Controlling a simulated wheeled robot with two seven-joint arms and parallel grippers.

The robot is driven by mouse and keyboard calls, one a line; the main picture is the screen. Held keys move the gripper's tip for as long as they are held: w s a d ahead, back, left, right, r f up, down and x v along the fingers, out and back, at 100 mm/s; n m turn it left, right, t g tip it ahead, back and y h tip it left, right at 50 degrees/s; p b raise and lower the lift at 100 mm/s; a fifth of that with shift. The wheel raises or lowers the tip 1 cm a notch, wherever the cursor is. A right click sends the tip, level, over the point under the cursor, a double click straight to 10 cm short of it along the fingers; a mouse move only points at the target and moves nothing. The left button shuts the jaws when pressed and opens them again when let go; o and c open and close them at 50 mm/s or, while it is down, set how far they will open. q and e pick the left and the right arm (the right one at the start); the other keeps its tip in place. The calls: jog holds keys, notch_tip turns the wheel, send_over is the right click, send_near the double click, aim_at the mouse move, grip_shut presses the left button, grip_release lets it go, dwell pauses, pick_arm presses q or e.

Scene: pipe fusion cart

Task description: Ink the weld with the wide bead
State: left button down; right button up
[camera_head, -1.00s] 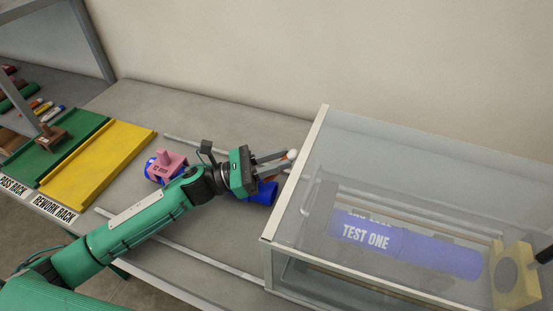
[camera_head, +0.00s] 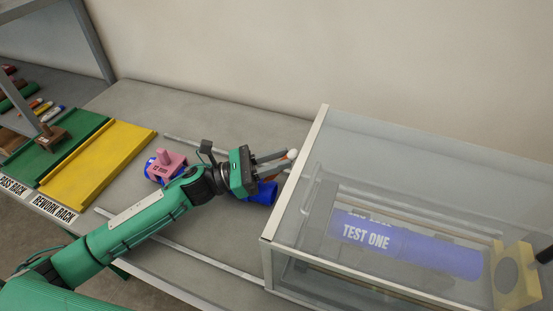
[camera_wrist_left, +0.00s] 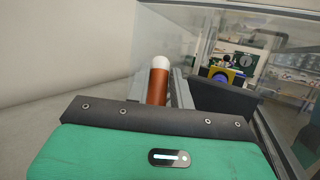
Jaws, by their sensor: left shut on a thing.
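My left gripper (camera_head: 275,166) is shut on an orange-brown marker with a white rounded end, seen in the left wrist view as the marker (camera_wrist_left: 158,83) standing between the fingers. In the head view the gripper is just left of the clear box. A blue pipe (camera_head: 266,193) lies on the bench below the gripper, partly hidden by my arm. A pink block (camera_head: 168,164) marked in mm sits at the blue piece left of my arm. Another blue pipe (camera_head: 420,254) reading TEST ONE lies inside the clear box. I cannot make out a weld bead. My right gripper is not in view.
The clear box (camera_head: 295,170) with pale edges fills the right side. A yellow block (camera_head: 515,275) stands at its right end. Left are a yellow rework rack (camera_head: 100,165), a green pass rack (camera_head: 55,145), a brown stamp-like block (camera_head: 47,138) and several markers. The back bench is clear.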

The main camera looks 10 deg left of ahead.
pick_arm(q)
jog(key=shift+r+p, duration=1.6)
jog(key=shift+r, duration=1.8)
